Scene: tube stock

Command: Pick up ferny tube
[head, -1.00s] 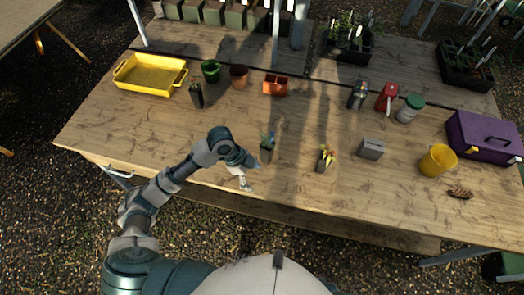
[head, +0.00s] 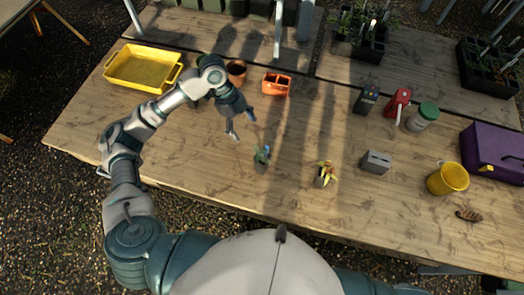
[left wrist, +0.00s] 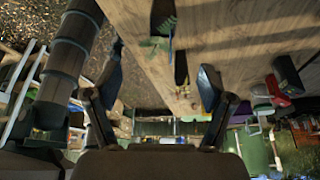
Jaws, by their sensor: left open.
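The ferny tube (head: 262,160) is a small dark pot with green leaves and a blue tag, upright near the table's front. In the left wrist view the ferny tube (left wrist: 163,12) appears at the top, its feathery green leaves and blue tag towards the jaws. My left gripper (head: 243,127) is open and empty above the table, up and left of the tube in the head view, apart from it. Its open fingers (left wrist: 160,75) also show in the left wrist view. My right gripper is out of view.
A tube with yellow and red leaves (head: 325,174) stands to the right, then a grey block (head: 376,162) and a yellow mug (head: 447,179). An orange container (head: 276,85) and a yellow tray (head: 143,70) are farther back. The wood between is mostly clear.

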